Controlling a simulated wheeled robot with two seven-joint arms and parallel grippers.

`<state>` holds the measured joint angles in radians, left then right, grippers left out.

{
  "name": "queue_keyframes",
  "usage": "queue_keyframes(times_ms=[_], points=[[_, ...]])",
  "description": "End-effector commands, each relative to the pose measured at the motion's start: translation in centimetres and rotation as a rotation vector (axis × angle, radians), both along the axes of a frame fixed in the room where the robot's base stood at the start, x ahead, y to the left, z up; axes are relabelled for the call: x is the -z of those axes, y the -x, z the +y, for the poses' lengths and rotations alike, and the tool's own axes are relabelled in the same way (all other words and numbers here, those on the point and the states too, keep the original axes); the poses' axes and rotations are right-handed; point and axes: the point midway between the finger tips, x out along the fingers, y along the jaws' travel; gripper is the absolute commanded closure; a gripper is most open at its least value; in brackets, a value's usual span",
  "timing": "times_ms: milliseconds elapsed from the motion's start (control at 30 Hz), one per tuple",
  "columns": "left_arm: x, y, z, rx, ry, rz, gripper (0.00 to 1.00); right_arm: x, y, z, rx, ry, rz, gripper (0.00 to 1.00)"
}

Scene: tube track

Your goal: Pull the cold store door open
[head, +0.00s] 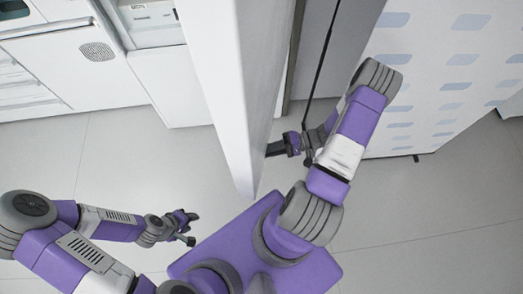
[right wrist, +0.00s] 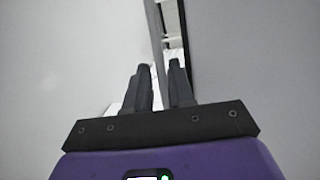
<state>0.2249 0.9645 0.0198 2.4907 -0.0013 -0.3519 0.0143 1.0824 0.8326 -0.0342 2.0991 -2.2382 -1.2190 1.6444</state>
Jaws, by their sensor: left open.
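The cold store door, a tall pale panel (head: 240,90), juts toward me in the middle of the head view, so it appears to stand open. Its near lower end is beside my purple base. My right gripper (head: 286,146) is at the door's right side, close to its face and partly hidden by it. In the right wrist view its dark fingers (right wrist: 160,78) are apart, with no held object visible between them. I cannot tell whether they touch the door. No handle can be made out. My left gripper (head: 191,228) is open and empty, left of the door over the floor.
White cabinets and appliances (head: 75,60) line the back left. A pale panel with blue and lilac patches (head: 440,80) stands at the right, near my right arm. A thin dark rod (head: 322,55) runs down beside that arm. Grey floor (head: 130,165) is clear at left.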

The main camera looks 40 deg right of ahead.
Motion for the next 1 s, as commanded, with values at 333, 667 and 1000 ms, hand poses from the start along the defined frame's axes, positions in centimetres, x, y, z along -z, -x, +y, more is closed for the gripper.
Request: queue_keyframes(times_ms=[333,667,1000], points=[[-0.9,0.0,0.0,0.000,0.000,0.000,0.57,-0.8,1.8,-3.9,0.001,0.001,-0.001,0.77],[-0.9,0.0,0.0,0.000,0.000,0.000,0.57,-0.8,1.9,-4.0,0.001,0.000,0.000,0.77],[-0.9,0.0,0.0,0.000,0.000,0.000,0.57,-0.8,1.9,-4.0,0.001,0.000,0.000,0.77]])
